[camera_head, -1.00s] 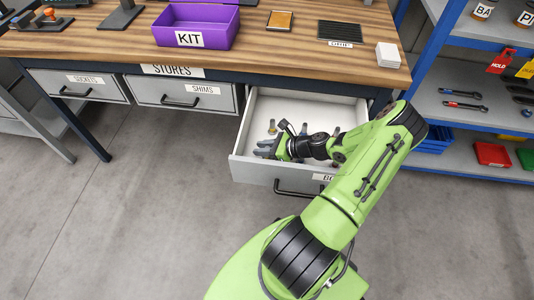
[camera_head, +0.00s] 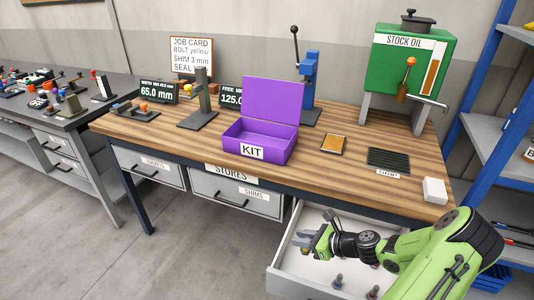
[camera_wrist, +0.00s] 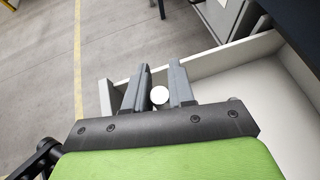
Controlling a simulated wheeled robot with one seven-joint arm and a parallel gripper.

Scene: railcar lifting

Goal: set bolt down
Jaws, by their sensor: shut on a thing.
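My gripper (camera_head: 312,238) is at the left side of the open drawer (camera_head: 300,282), near rim height. Its grey fingers are shut on a bolt, which shows in the wrist view as a pale round end (camera_wrist: 160,95) between them. The bolt's colour is unclear in the head view. Other bolts stand upright in the drawer, one (camera_head: 338,282) near the middle and another (camera_head: 373,292) to its right. My arm hides part of the drawer's right side.
The purple kit box (camera_head: 252,152) stands on the wooden bench with its lid up; its visible inside looks empty. An orange-topped tray (camera_head: 333,144), a black ribbed mat (camera_head: 389,160) and a white block (camera_head: 434,190) lie to its right. Bare wood lies between them.

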